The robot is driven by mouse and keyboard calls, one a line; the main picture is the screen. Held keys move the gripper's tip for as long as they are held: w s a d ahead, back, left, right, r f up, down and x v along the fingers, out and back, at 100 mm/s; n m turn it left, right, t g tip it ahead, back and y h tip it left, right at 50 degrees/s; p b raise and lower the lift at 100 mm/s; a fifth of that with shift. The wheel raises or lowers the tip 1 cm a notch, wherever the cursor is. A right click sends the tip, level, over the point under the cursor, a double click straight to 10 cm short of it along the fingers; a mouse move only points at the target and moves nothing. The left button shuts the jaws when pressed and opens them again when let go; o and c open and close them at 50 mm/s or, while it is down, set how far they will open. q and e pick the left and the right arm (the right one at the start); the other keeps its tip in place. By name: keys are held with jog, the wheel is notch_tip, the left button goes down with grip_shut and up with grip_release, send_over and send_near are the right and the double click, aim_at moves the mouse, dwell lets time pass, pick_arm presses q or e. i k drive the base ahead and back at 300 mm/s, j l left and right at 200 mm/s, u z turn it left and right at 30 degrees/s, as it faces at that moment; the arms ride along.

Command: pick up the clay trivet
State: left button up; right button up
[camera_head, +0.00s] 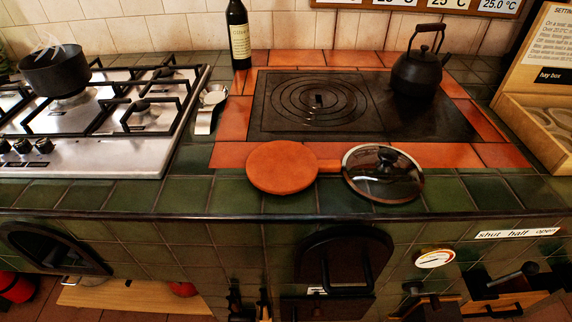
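The clay trivet (282,167) is a flat, round, orange-brown disc with a short handle pointing right. It lies on the green tiled front ledge, its back edge reaching the orange tile border of the hearth plate. A glass lid (383,174) with a dark knob lies just right of it, at the end of the handle; I cannot tell whether they touch. Nothing lies on top of the trivet. Neither of my grippers shows in the head view.
A steel gas hob (95,155) with a dark pot (56,72) stands left. A spoon rest (208,110) lies beside it. An oil bottle (239,35) and a black kettle (417,72) stand behind. A wooden hay box (545,125) is at right. The ledge left of the trivet is clear.

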aim_at(278, 167)
jog(key=z, duration=1.95)
jog(key=k+j+z, duration=0.1)
jog(key=z, duration=0.3)
jog(key=k+j, duration=1.1)
